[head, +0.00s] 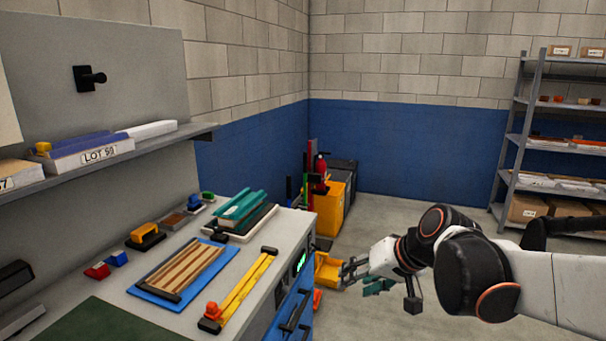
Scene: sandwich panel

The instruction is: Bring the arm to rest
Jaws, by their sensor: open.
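My gripper (354,270) is in the head view, right of the workbench (172,319), at the end of my white and black arm. It is seen from the side and points left. Its fingers are small and apart, with nothing visible between them. It is over the floor, clear of the bench top. My arm reaches in from the right edge of the picture.
The bench carries a striped wooden panel (190,268) on a blue mat (152,295), a yellow clamp (243,289) and several small tools. A grey shelf (72,178) hangs above. Yellow bins (330,210) stand in the corner, a rack (513,150) at right.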

